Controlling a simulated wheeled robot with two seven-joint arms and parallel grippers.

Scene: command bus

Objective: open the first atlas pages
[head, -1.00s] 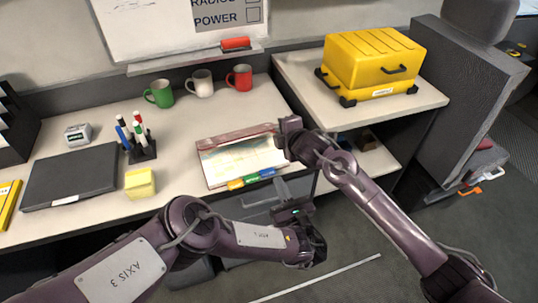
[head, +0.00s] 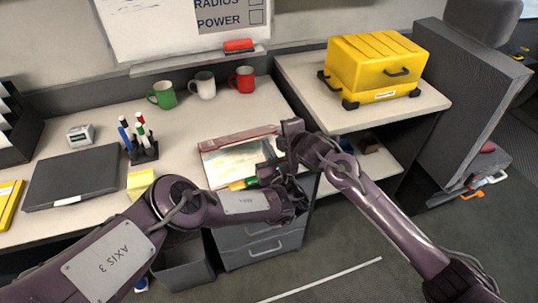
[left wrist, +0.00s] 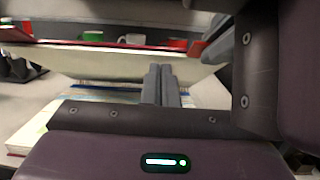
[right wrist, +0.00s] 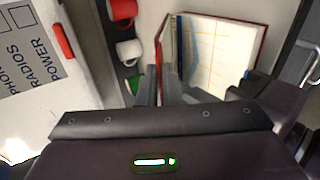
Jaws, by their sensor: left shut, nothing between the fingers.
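The atlas (head: 225,163) lies on the desk with its dark red cover (head: 238,138) raised along the back edge, cream inside. The right wrist view shows its map page (right wrist: 225,55) from above. Colored tabs (head: 242,184) line its front edge, partly hidden by my left arm. My left gripper (head: 283,185) is at the front right corner; in the left wrist view its fingers (left wrist: 161,85) are together and empty, over the pages. My right gripper (head: 287,130) is at the right end of the raised cover, whose red edge shows between its fingers (right wrist: 160,90).
Green, white and red mugs (head: 202,85) stand behind the atlas. A pen holder (head: 143,150), a yellow note block (head: 141,182) and a dark laptop-like slab (head: 72,178) are to the left. A yellow case (head: 375,65) sits on the right counter. Drawers (head: 262,250) are below.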

